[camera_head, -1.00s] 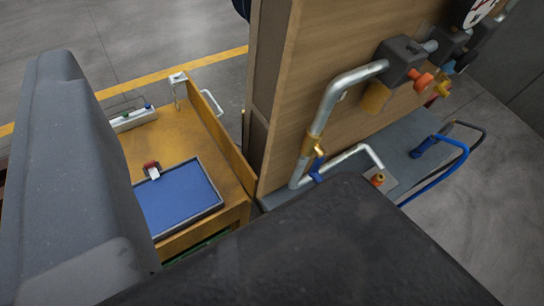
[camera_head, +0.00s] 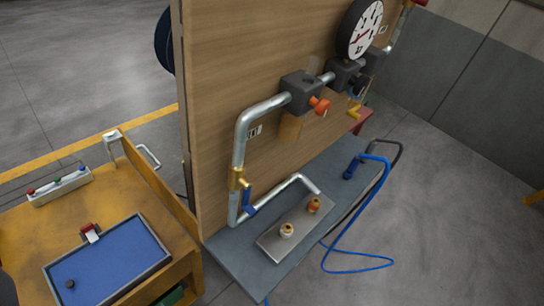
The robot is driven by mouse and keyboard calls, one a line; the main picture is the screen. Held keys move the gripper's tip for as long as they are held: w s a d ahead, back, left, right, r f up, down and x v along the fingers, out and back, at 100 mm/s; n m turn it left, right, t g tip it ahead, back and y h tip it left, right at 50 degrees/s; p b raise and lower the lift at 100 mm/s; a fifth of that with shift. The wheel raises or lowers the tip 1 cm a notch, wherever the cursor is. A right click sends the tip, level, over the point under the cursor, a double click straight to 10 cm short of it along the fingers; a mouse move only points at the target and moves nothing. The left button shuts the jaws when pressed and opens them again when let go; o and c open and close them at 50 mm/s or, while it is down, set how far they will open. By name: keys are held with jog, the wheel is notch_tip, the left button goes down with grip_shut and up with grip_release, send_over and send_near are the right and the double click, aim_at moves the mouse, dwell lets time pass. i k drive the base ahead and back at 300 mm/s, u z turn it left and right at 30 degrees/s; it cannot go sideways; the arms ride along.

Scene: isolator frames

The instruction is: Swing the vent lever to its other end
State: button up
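Several small levers show on the pipework of an upright wooden panel (camera_head: 222,100). An orange-red lever (camera_head: 321,107) sits under a dark valve block (camera_head: 301,92). A yellow lever (camera_head: 354,111) hangs further right, below the gauge. A blue lever (camera_head: 248,203) sits low on the left pipe, by a brass fitting (camera_head: 238,178). No readable label shows which one is the vent lever. My gripper is not in view, so its opening and anything in it cannot be seen.
A grey shelf (camera_head: 225,243) under the panel bears a metal plate (camera_head: 268,244) with two brass fittings. A blue hose (camera_head: 332,252) loops over its right side. A yellow cart (camera_head: 25,240) with a blue tray (camera_head: 125,255) stands left.

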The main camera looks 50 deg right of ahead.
aim_at(246, 185)
jog(key=k, duration=0.7)
jog(key=z, duration=1.1)
jog(key=i, duration=0.5)
